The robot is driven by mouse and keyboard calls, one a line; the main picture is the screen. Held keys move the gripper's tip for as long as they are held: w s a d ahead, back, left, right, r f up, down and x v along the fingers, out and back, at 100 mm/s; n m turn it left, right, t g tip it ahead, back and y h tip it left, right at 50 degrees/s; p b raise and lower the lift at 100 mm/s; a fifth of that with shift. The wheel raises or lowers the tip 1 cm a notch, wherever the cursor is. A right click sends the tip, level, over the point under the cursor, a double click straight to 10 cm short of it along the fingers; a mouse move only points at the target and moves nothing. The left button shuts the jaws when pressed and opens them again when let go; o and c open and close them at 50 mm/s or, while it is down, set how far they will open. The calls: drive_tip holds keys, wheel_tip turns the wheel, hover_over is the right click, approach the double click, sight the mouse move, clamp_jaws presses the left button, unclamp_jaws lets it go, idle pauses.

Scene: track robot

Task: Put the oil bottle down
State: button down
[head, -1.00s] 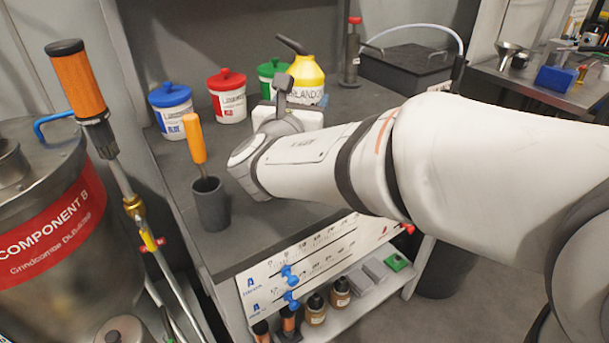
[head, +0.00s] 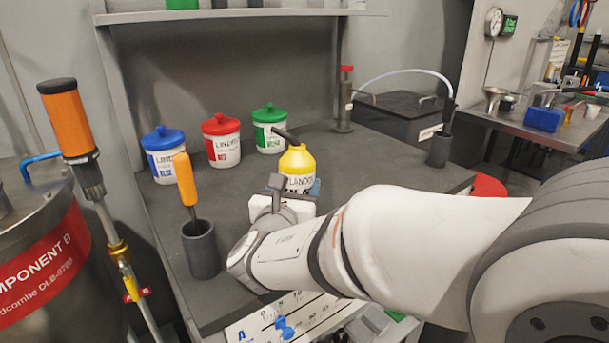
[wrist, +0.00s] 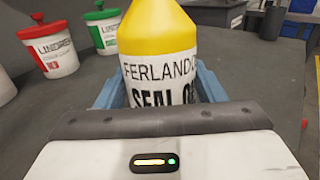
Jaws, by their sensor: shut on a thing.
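The oil bottle (head: 297,166) is yellow on top with a white lettered label and a dark spout. It is upright over the grey bench top (head: 372,167). In the wrist view the bottle (wrist: 157,38) fills the upper middle, between the blue fingers of my gripper (wrist: 158,88). My gripper (head: 300,190) is shut on the bottle in the head view, partly hidden by my wrist. The bottle's base is hidden behind my gripper, so I cannot tell whether it touches the bench.
Blue (head: 163,155), red (head: 222,141) and green-lidded (head: 270,130) tubs stand behind and left of the bottle. A dark cup (head: 201,250) with an orange-handled tool stands at the front left. A black box (head: 402,116) sits at the back right. Bench space right of the bottle is clear.

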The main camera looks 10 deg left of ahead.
drive_tip(key=shift+f, duration=0.15)
drive_tip(key=shift+c, duration=1.8)
unclamp_jaws()
drive_tip(key=shift+f, duration=0.2)
drive_tip(key=s, duration=0.2)
drive_tip(key=s+p, duration=0.1)
drive_tip(key=s, duration=0.4)
drive_tip(key=shift+s+a+f, duration=0.2)
drive_tip(key=shift+s+f, duration=0.1)
drive_tip(key=shift+s, duration=0.1)
